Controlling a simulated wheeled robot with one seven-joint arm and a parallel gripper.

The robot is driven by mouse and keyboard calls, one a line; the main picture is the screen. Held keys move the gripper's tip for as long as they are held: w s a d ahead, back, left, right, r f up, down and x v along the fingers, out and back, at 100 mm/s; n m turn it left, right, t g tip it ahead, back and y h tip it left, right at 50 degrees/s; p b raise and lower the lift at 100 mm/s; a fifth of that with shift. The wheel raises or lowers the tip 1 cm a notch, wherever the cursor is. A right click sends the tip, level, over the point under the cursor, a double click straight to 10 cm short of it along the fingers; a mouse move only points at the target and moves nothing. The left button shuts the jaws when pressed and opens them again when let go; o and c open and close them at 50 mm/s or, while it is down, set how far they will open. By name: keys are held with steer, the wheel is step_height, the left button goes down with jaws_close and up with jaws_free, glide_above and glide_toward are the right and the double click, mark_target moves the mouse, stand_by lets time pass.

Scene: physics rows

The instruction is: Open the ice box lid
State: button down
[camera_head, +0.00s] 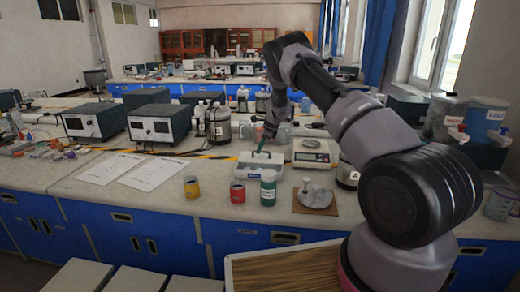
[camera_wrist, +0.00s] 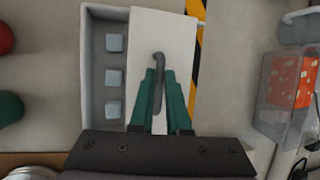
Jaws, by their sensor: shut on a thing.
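The ice box (camera_wrist: 88,75) is a pale grey open-topped box, and it stands on the bench in the head view (camera_head: 242,172). Its white lid (camera_wrist: 178,28) covers the right part in the wrist view and reaches past the box's right side. The left strip of the box is uncovered, with pale blue ice cubes (camera_wrist: 115,78) in a row inside. A grey bar handle (camera_wrist: 158,62) stands on the lid. My gripper (camera_wrist: 161,78) has its green fingers shut on this handle; it shows above the box in the head view (camera_head: 263,144).
A green-labelled jar (camera_head: 268,188) and a red jar (camera_head: 237,192) stand in front of the box. A balance (camera_head: 312,153) is to its right. A yellow-black tape strip (camera_wrist: 196,45) runs beside the lid. A clear box with orange contents (camera_wrist: 285,90) lies further right.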

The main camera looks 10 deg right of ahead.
steer(key=shift+w+d, duration=0.15)
steer(key=shift+w, duration=0.2)
steer(key=c, duration=0.9)
jaws_free()
steer(key=shift+r, duration=0.1)
steer(key=v, duration=1)
steer(key=shift+s+d+r, duration=0.15)
steer(key=shift+d+r, duration=0.05)
steer(key=shift+r, duration=0.05)
